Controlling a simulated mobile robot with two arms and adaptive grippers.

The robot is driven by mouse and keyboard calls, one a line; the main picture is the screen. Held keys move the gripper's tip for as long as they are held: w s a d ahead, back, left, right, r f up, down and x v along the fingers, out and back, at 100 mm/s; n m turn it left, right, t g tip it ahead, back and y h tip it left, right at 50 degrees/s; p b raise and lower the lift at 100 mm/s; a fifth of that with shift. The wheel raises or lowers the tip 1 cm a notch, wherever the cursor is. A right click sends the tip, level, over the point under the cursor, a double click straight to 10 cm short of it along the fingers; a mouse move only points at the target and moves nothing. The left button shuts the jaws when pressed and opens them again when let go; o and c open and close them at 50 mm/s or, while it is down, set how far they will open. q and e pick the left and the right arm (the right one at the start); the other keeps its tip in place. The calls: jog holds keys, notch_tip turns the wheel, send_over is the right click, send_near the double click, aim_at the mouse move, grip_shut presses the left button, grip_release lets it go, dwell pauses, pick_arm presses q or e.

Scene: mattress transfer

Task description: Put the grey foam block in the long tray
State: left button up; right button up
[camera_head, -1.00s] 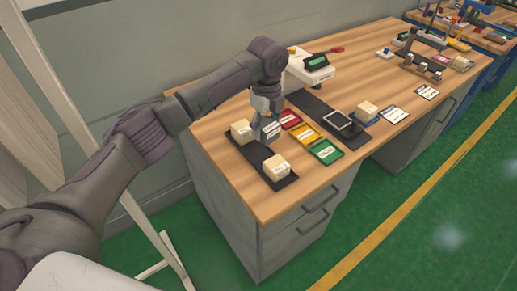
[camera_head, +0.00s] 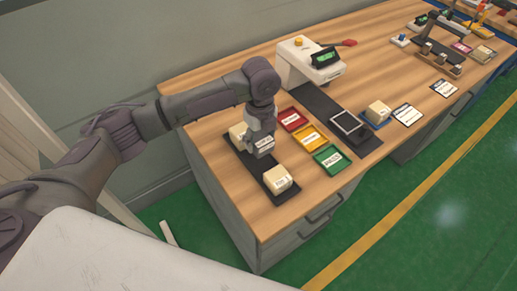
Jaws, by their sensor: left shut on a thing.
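My left gripper (camera_head: 261,134) points down and is shut on a small grey block (camera_head: 264,147) with a white label. The block is between two cream boxes, over a long dark strip on the near left of the bench; the fingers partly hide it. I cannot tell whether it touches the strip. The long dark strip (camera_head: 247,163) looks like a shallow tray. One cream box (camera_head: 237,132) stands at its far end, partly behind the gripper, and the other cream box (camera_head: 278,179) at its near end. My right gripper is not in view.
Red (camera_head: 292,119), yellow (camera_head: 311,137) and green (camera_head: 331,159) trays lie right of the gripper. Beyond are a dark mat (camera_head: 312,98), a white device with a green display (camera_head: 302,63) and a box on a blue tray (camera_head: 378,112). A long wooden rack (camera_head: 440,66) stands farther right.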

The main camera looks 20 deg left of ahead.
aim_at(259, 153)
pick_arm(q)
jog(key=shift+s+f, duration=0.75)
jog(key=shift+f, duration=0.15)
notch_tip(259, 153, down, 2)
jog(key=shift+f+p, duration=0.15)
jog(key=shift+p, duration=0.2)
jog(key=shift+w+f, duration=0.1)
jog(key=shift+f, duration=0.35)
jog(key=o, duration=1)
jog(key=shift+o, duration=0.2)
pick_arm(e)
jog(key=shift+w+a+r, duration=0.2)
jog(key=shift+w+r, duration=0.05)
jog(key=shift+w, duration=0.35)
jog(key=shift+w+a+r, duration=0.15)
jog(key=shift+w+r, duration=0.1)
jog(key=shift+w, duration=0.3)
